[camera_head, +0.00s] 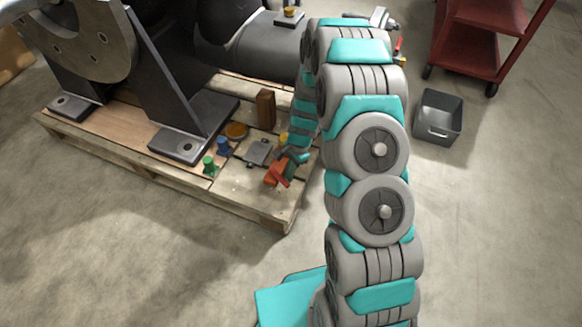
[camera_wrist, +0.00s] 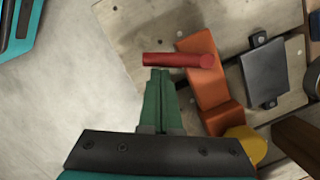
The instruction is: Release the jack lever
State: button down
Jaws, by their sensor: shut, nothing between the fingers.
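The jack has an orange body (camera_wrist: 207,90) and a red bar-like lever (camera_wrist: 178,60) lying roughly level across the wrist view. In the head view, the orange jack (camera_head: 273,177) with its red lever (camera_head: 283,182) is at the near right corner of the pallet. My gripper (camera_wrist: 157,72) is shut and empty, its green fingers pointing at the lever's left half. The fingertips end right at the lever's edge; I cannot tell whether they touch it. In the head view my gripper (camera_head: 297,156) is partly hidden by my arm, just beside the jack.
A grey plate (camera_wrist: 266,72), a yellow round part (camera_wrist: 246,143) and a brown block (camera_head: 265,108) are near the jack on the pallet (camera_head: 255,212). Blue (camera_head: 223,147) and green (camera_head: 208,166) pieces stand left of it. A grey bin (camera_head: 438,116) and red cart (camera_head: 470,50) stand right.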

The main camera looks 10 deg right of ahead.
jog(key=m+p, duration=0.1)
jog(key=s+a+m, duration=0.1)
jog(key=shift+s+a+r+m+t+p, duration=0.1)
jog(key=shift+s+r+m+t+p, duration=0.05)
jog(key=shift+m+t+p, duration=0.2)
jog(key=a+m+p, duration=0.1)
jog(key=m, duration=0.1)
jog(key=s+m+p, duration=0.1)
jog(key=shift+a+m+t, duration=0.35)
jog(key=shift+a+m+t+p, duration=0.2)
jog(key=shift+a+m+p, duration=0.25)
jog(key=shift+m, duration=0.5)
jog(key=shift+a+m+t+p, duration=0.2)
jog(key=shift+a+m+p, duration=0.25)
jog(key=shift+m, duration=0.5)
jog(key=shift+a+f, duration=0.1)
jog(key=shift+f, duration=0.1)
jog(key=d, duration=0.1)
jog(key=s+d, duration=0.1)
jog(key=d+r+p, duration=0.1)
jog(key=d, duration=0.1)
jog(key=shift+s, duration=0.35)
jog(key=w+v, duration=0.1)
jog(key=v, duration=0.8)
jog(key=shift+s+r, duration=0.3)
jog(key=shift+s, duration=0.15)
jog(key=shift+a, duration=0.1)
